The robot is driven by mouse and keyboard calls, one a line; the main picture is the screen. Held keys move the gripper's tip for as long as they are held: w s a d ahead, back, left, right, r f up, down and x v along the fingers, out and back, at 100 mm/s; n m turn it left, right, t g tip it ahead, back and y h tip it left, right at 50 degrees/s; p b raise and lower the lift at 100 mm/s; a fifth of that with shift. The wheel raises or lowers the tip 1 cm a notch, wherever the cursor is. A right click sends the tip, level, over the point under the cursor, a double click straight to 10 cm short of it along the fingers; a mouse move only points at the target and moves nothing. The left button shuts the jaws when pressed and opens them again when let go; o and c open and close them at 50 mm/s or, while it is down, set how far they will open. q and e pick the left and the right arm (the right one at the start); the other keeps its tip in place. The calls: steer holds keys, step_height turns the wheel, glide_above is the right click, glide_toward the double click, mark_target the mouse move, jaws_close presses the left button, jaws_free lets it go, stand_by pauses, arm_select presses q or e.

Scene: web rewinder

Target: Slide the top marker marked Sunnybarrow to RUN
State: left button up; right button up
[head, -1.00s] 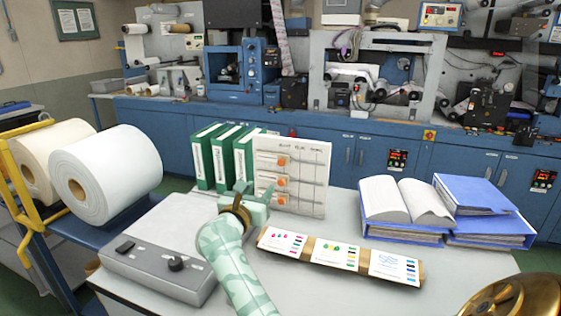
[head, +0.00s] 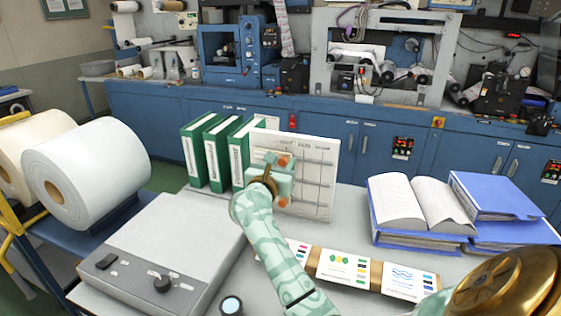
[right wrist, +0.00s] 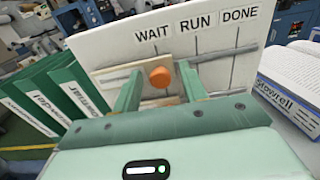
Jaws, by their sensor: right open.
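A white board (head: 318,185) stands upright on the table with slide rails and orange markers. In the right wrist view the board (right wrist: 245,68) has columns headed WAIT, RUN and DONE. The top orange marker (head: 285,161) is in the left column, under WAIT in the right wrist view (right wrist: 160,76). My right gripper (head: 277,165) is at the board, open, with one finger on each side of this marker (right wrist: 160,92); I cannot tell whether they touch it. A lower orange marker (head: 283,201) shows below the gripper. The name Sunnybarrow is not legible. My left gripper is not in view.
Green binders (head: 220,152) stand close to the left of the board. An open book (head: 420,205) and blue binders (head: 495,200) lie to its right. A card strip (head: 345,272) lies in front, and a grey control box (head: 165,255) is at the left.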

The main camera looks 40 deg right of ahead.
steer(key=shift+c, duration=0.3)
jaws_close()
steer(key=shift+s+d+r+p, duration=0.1)
steer(key=shift+s+d+p, duration=0.05)
steer(key=shift+s+p, duration=0.2)
steer(key=s, duration=0.1)
steer(key=s+d+p, duration=0.1)
steer(key=s+d, duration=0.1)
steer(key=shift+s+p, duration=0.35)
steer(key=shift+p, duration=0.05)
steer(key=shift+s, duration=0.15)
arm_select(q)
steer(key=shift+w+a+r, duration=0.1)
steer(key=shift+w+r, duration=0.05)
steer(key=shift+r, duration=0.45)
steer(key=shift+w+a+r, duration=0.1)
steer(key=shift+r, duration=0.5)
arm_select(e)
steer(key=shift+o, duration=0.3)
jaws_free()
